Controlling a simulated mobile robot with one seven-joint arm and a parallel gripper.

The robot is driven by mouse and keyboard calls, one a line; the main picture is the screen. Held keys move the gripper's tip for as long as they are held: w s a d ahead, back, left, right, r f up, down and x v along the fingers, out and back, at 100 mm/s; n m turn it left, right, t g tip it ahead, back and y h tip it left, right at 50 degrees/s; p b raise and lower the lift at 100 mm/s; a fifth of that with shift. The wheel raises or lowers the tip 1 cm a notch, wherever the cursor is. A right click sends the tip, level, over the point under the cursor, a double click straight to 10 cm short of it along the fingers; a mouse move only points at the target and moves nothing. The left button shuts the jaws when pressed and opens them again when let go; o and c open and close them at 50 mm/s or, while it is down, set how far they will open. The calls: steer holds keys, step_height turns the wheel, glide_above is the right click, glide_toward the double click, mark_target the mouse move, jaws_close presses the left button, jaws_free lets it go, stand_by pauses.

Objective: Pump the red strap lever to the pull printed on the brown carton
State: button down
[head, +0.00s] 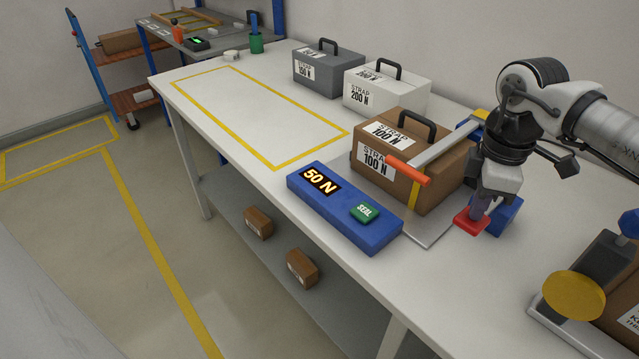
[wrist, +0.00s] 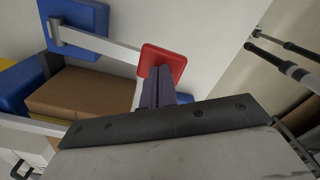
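The brown carton (head: 384,193) stands on the white table and its labels read "STRAP 100 N". A yellow strap (head: 414,194) runs down its front. The blue console (head: 372,227) in front displays "50 N" (head: 319,180) and bears a green "SEAL" button (head: 364,212). The red lever pad (head: 467,223) is right of the carton; in the wrist view the red pad (wrist: 168,58) sits on a pale arm from a blue block (wrist: 82,20). My gripper (head: 477,211) is at the red pad, its fingers together in the wrist view (wrist: 157,80). Whether they press on it is unclear.
An orange-handled bar (head: 409,172) juts out by the carton's front. A grey case (head: 325,76) marked 150 N and a white case (head: 381,97) marked 200 N stand behind. A yellow-outlined area (head: 255,112) at left is empty. A yellow disc fixture (head: 574,295) stands at front right.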

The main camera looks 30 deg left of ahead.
steer(key=shift+f+b, duration=1.75)
steer(key=shift+f, duration=0.35)
steer(key=shift+r, duration=0.3)
steer(key=shift+r+p, duration=1.75)
steer(key=shift+r, duration=1.4)
steer(key=shift+f, duration=0.1)
